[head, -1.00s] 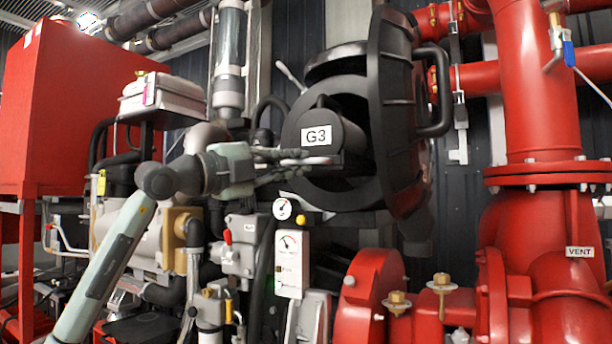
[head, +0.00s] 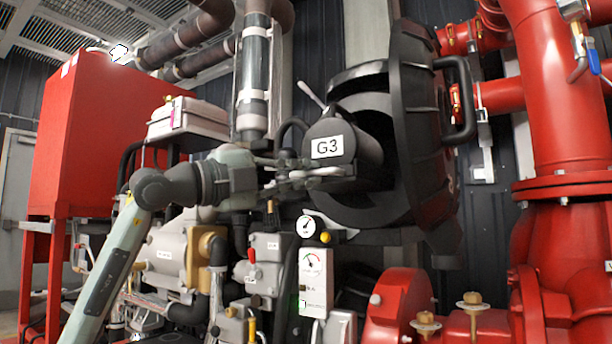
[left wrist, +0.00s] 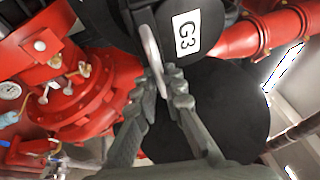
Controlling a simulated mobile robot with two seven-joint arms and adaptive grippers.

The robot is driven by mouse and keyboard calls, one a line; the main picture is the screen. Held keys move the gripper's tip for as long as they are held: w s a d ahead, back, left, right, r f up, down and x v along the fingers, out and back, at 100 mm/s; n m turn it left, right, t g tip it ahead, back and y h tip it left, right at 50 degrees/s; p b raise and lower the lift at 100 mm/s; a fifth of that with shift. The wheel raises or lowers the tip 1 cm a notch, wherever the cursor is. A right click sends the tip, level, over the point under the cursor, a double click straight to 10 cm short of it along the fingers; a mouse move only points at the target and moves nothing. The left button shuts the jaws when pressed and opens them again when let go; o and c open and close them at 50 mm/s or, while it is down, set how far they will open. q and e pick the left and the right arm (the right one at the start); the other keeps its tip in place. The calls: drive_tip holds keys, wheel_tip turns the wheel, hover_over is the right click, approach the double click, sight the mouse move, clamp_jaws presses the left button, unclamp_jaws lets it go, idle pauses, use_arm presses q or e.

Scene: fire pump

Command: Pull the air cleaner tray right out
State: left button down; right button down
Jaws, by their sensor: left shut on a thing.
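The air cleaner is a large round black housing (head: 405,120) in the middle of the head view. A black cylindrical part marked G3, which I take for its tray (head: 370,140), sticks out of its left side; its label side also shows in the left wrist view (left wrist: 205,15). My left gripper (head: 335,174) reaches in from the left just below the label. In the left wrist view its fingers (left wrist: 162,85) are closed on a pale curved handle (left wrist: 152,50) beside the G3 part. How far the tray still sits inside the housing is hidden. My right gripper is not in view.
Red pipes and flanges (head: 565,120) stand close on the right. A gauge (head: 306,226) and a white indicator panel (head: 315,280) are below the tray. A clear vertical tube (head: 252,80) and a red tank (head: 105,140) stand on the left.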

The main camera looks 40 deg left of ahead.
use_arm(q)
drive_tip(key=c, duration=2)
unclamp_jaws()
drive_tip(key=shift+s+d+f, duration=0.1)
drive_tip(key=shift+s+d, duration=0.05)
drive_tip(key=shift+o, duration=1.3)
drive_tip(key=shift+s, duration=0.15)
drive_tip(key=shift+o, duration=0.7)
drive_tip(key=v, duration=1.2)
